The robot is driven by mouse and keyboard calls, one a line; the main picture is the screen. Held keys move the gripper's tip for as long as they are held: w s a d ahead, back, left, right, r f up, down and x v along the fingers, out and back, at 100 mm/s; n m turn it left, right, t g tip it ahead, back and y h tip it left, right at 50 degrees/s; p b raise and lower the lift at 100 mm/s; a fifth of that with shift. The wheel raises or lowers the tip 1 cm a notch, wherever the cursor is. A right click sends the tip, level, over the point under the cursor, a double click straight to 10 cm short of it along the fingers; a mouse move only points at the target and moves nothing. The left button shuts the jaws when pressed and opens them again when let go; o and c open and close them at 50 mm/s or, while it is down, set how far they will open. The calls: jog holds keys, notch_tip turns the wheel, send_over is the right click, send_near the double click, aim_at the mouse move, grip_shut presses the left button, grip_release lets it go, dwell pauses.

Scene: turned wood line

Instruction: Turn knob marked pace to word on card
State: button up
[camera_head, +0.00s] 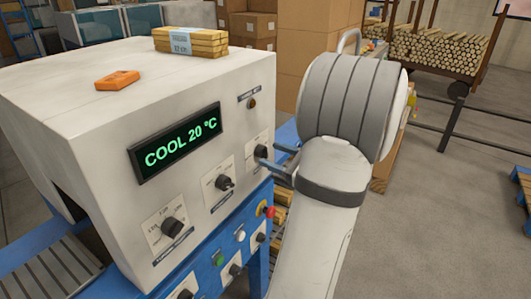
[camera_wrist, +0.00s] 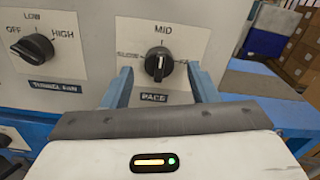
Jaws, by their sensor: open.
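The pace knob (camera_wrist: 160,63) is black and sits on a white plate lettered PACE below and MID above. Smaller lettering at its left looks like SLOW; any word at its right is not readable. Its white line stands about upright, in line with MID. In the head view the knob (camera_head: 261,150) is at the panel's right end. My gripper (camera_head: 272,156) is open at it; in the wrist view the fingers stand left and right of the knob, with gaps. A pale label (camera_head: 181,43) on a wooden bundle may be the card; its print is too small to read.
The tunnel fan knob (camera_wrist: 34,47), with OFF, LOW and HIGH, is left of the pace plate. A display (camera_head: 176,143) reads COOL 20 °C. An orange block (camera_head: 117,80) lies on the machine top. A red button (camera_head: 268,211) and more knobs are on the blue panel below.

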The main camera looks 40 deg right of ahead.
aim_at(263, 152)
jog(key=shift+x, duration=1.2)
jog(key=c, duration=0.9)
jog(key=shift+a, duration=0.1)
jog(key=shift+c, duration=0.4)
